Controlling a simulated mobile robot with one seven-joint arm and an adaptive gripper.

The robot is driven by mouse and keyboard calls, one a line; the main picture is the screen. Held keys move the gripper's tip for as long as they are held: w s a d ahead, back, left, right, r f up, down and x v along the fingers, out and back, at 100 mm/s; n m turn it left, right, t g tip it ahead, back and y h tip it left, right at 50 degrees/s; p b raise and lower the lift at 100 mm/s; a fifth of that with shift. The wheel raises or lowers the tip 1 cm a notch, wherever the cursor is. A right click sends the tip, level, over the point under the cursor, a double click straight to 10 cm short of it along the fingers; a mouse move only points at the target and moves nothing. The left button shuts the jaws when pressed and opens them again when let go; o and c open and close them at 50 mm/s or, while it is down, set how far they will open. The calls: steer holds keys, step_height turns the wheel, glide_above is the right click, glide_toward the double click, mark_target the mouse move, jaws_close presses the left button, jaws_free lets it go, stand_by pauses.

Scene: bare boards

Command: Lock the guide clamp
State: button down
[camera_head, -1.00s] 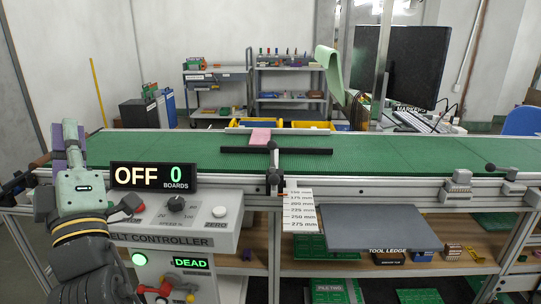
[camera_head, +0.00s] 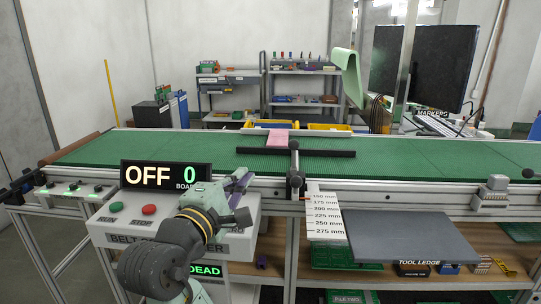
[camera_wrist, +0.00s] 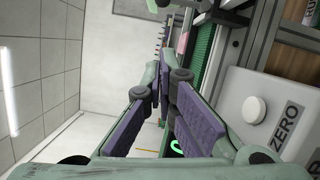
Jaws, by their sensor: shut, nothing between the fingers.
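The guide clamp (camera_head: 295,180) is a dark lever with a round knob on the belt's front rail, in the middle of the head view. I cannot tell the lever's lock position. My gripper (camera_head: 241,183), with purple finger pads, is left of the clamp and apart from it, above the controller's right end. It is shut and empty. The wrist view shows its pads (camera_wrist: 165,88) close up; the clamp is not clear there.
The belt controller (camera_head: 120,226) with its OFF 0 display (camera_head: 165,176) stands at front left, partly behind my arm. Its white ZERO button (camera_wrist: 254,110) shows in the wrist view. A grey tool ledge (camera_head: 410,236) juts out at right. A pink board (camera_head: 277,138) touches the guide bar's far side.

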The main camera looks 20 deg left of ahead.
mark_target(293, 157)
steer(key=w+d+r+p, duration=0.1)
steer(key=w+d+p, duration=0.1)
steer(key=w, duration=1)
steer(key=shift+w+d, duration=0.35)
steer(key=shift+d, duration=0.15)
steer(key=shift+a+r+p, duration=0.1)
steer(key=shift+r+p, duration=0.1)
steer(key=shift+p, duration=0.15)
steer(key=shift+d+m, duration=0.2)
steer(key=shift+m, duration=0.1)
